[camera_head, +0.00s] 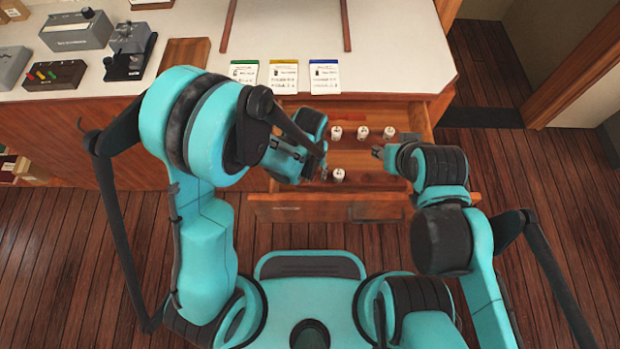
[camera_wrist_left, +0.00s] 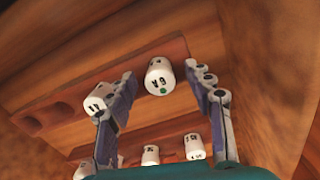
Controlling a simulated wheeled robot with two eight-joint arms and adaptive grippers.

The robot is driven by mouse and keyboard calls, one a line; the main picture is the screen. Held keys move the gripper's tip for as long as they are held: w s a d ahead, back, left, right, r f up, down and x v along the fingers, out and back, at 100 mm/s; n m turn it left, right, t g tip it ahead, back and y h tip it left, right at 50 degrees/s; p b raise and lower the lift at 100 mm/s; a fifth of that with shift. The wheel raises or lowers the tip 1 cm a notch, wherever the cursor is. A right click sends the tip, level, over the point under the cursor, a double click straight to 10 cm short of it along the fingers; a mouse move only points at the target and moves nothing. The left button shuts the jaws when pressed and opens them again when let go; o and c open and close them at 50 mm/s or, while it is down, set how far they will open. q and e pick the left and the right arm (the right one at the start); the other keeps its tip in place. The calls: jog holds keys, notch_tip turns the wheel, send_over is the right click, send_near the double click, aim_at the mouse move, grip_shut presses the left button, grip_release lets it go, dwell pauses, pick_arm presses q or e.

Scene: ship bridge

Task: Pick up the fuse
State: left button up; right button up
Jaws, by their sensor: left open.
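Several white cylindrical fuses stand in the open drawer (camera_head: 430,200). In the head view three stand in a back row, among them the middle fuse (camera_head: 362,132), and a front fuse (camera_head: 338,174) stands nearer. My left gripper (camera_head: 322,172) is low in the drawer beside that front fuse. In the left wrist view its fingers (camera_wrist_left: 160,72) are open, with a green-dotted fuse (camera_wrist_left: 159,80) between them in the picture; contact cannot be told. Another fuse (camera_wrist_left: 97,104) is partly behind one finger. My right gripper (camera_head: 379,152) is over the drawer's right side, its jaws too small to read.
The fuse rack has empty holes (camera_wrist_left: 62,110). Three cards lie on the counter behind the drawer: green (camera_head: 244,75), yellow (camera_head: 283,76) and blue (camera_head: 324,77). Grey control boxes (camera_head: 77,30) stand at the left. The counter's right part is clear.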

pick_arm(q)
jog(key=shift+f, duration=0.1)
grip_shut()
